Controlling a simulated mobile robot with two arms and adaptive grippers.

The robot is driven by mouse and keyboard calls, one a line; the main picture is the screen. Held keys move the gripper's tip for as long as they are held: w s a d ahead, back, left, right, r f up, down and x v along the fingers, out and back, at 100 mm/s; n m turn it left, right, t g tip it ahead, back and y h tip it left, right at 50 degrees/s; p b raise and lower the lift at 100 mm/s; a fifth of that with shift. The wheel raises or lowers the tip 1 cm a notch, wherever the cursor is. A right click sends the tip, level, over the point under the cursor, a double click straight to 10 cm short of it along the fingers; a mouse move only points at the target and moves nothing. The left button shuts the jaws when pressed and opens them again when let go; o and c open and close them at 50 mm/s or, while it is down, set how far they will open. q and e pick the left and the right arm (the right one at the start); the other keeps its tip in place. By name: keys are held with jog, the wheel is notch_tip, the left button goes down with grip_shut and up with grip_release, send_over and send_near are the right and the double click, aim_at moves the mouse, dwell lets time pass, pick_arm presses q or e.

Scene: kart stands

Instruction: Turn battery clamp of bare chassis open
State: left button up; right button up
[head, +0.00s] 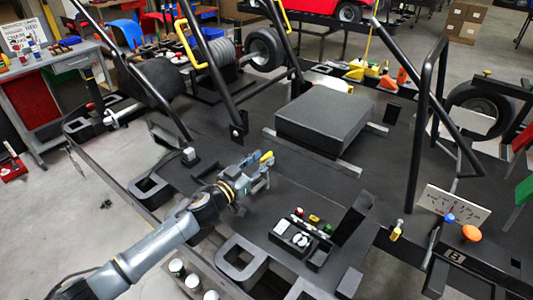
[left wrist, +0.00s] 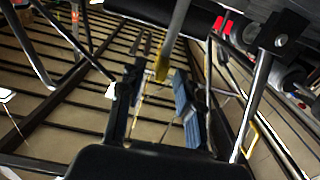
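The bare chassis (head: 225,160) is a dark flat frame with black tubes. My left gripper (head: 266,174) is low over its middle, with its arm coming in from the lower left. A yellow-tipped piece (head: 267,157), perhaps the clamp's handle, shows at the fingertips. In the left wrist view a yellow end (left wrist: 161,68) on a grey bar lies between the two fingers, seen past their tips. The fingers stand apart; I cannot tell whether they touch it. The clamp's body is not clearly visible. My right gripper is not in view.
A black block (head: 325,122) lies on the chassis beyond the gripper. An open black box (head: 303,238) with small parts is nearer, to the right. Black upright tubes (head: 215,75) stand behind, and a tall hoop (head: 425,120) stands at right.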

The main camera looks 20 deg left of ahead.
pick_arm(q)
jog(key=shift+x, duration=1.55)
grip_shut()
